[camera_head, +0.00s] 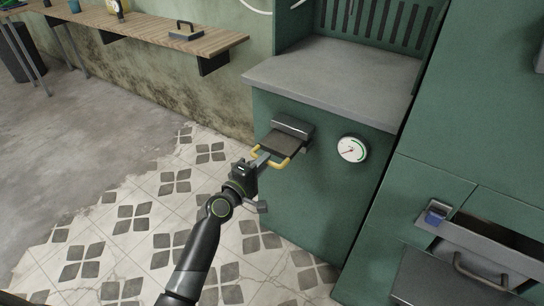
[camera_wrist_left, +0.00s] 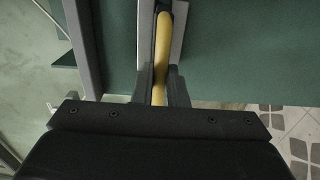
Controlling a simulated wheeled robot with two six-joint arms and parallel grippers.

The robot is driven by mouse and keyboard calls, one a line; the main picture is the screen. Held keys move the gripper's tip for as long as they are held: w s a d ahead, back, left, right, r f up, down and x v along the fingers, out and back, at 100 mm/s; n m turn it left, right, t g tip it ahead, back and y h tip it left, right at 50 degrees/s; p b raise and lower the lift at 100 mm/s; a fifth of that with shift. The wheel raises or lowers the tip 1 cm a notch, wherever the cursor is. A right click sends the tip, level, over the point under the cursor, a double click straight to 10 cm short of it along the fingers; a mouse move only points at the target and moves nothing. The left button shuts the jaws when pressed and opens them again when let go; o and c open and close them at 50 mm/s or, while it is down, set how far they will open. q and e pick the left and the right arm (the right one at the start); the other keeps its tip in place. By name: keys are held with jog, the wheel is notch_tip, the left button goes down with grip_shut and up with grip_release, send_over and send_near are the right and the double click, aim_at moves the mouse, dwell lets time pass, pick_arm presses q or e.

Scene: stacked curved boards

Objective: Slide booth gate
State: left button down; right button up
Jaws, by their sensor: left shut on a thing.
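The booth gate (camera_head: 280,143) is a dark flat plate in a grey slot housing (camera_head: 292,128) on the front of the green booth (camera_head: 300,195). It sticks out of the housing and carries a yellow handle (camera_head: 284,163) at its outer end. My left gripper (camera_head: 261,161) is at the handle's left part, with its fingers on both sides. In the left wrist view the yellow handle (camera_wrist_left: 163,45) runs between the two fingers (camera_wrist_left: 160,88), which are shut on it. The fingers hide part of the handle. My right gripper is not in view.
A round gauge (camera_head: 352,149) sits right of the gate. The booth's grey countertop (camera_head: 335,75) overhangs above. Green cabinets with an open drawer (camera_head: 490,240) stand at right. A wooden shelf (camera_head: 150,32) runs along the wall at left. The tiled floor before the booth is clear.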

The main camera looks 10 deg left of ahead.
aim_at(273, 152)
pick_arm(q)
jog(key=shift+b+x, duration=0.9)
jog(key=shift+x, duration=2.4)
jog(key=c, duration=1.4)
grip_release()
jog(key=shift+w+f, duration=0.1)
jog(key=shift+c, duration=0.2)
jog(key=p+v, duration=0.1)
jog(key=v, duration=0.6)
jog(key=shift+p, duration=0.35)
